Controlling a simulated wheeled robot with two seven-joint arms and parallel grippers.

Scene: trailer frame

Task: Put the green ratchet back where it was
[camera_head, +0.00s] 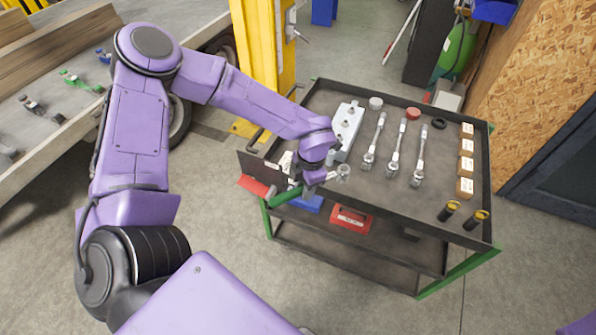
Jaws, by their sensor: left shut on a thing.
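My left gripper (314,182) is shut on the green ratchet and holds it over the near-left edge of the tool cart. The ratchet's green handle (286,197) sticks out to the left of the fingers. Its silver head (343,172) shows on the right. The gripper hides its middle. The cart's dark top tray (350,192) has bare room just right of the ratchet head. I cannot tell whether the ratchet touches the tray. My right gripper is not in view.
Several silver wrenches (394,155) lie across the tray beside a grey block with knobs (346,128). Small boxes (465,165) and yellow-topped cylinders (449,211) line the right side. A red box (350,221) stands on a lower shelf. A trailer (75,122) is at left.

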